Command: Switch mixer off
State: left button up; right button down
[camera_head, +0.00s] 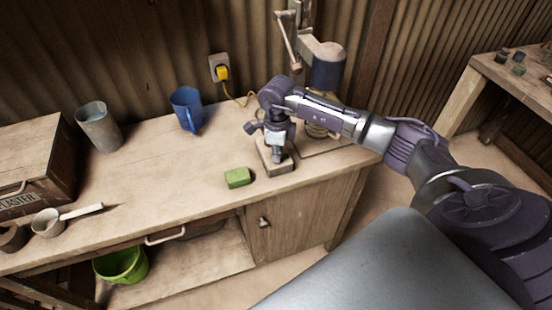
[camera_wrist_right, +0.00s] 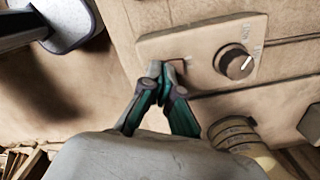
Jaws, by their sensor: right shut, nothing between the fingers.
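The mixer (camera_head: 328,68) stands at the back right of the bench, with a dark blue cylindrical head. In the right wrist view, a beige panel (camera_wrist_right: 205,38) carries a round dark knob (camera_wrist_right: 236,64) with a pale pointer line and faint lettering, too blurred to read. My right gripper (camera_head: 277,158) is over the pale base at the bench's front right, and hides part of it. In the right wrist view my right gripper (camera_wrist_right: 164,72) is shut and empty. Its tips are over the panel, left of the knob and apart from it. My left gripper is out of view.
A green block (camera_head: 238,177) lies left of the base. A blue mug (camera_head: 186,108), metal cup (camera_head: 98,126), scoop (camera_head: 48,222) and plaster crate (camera_head: 35,165) stand further left. A yellow plug (camera_head: 222,73) sits in the wall socket. The bench middle is clear.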

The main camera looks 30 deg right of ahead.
jog(key=shift+r+p, duration=2.05)
jog(key=shift+r, duration=1.5)
